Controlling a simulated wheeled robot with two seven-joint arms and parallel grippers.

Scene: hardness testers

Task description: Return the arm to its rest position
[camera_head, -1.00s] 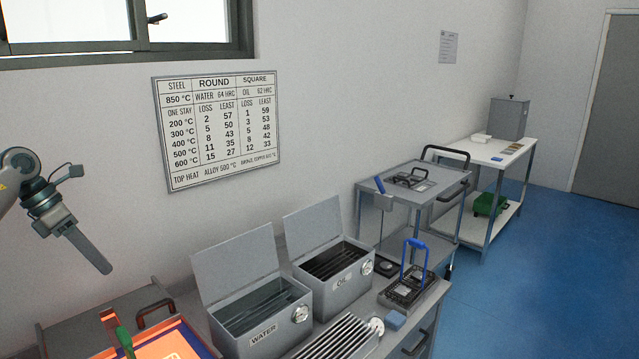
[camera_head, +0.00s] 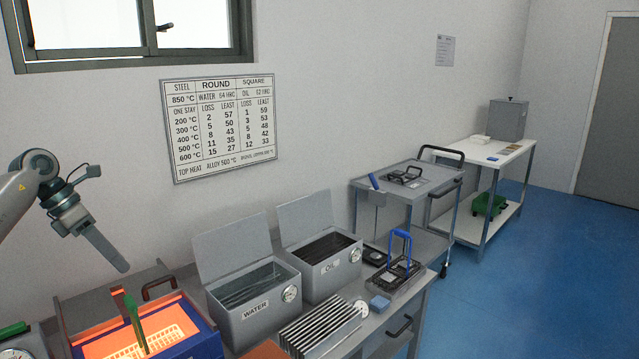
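My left gripper (camera_head: 106,249) is at the left edge of the head view, raised above the bench. Its fingers point down and to the right, and it touches nothing. The fingers show edge-on as one dark bar, so I cannot tell whether they are open or shut. No held object is visible. My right arm and gripper are not in view.
Below my gripper is a furnace box (camera_head: 212,345) with a glowing orange inside and a green handle. Right of it stand the WATER tank (camera_head: 262,322) and OIL tank (camera_head: 333,281), lids up. A grey trolley (camera_head: 425,182) and white table (camera_head: 513,152) stand farther back.

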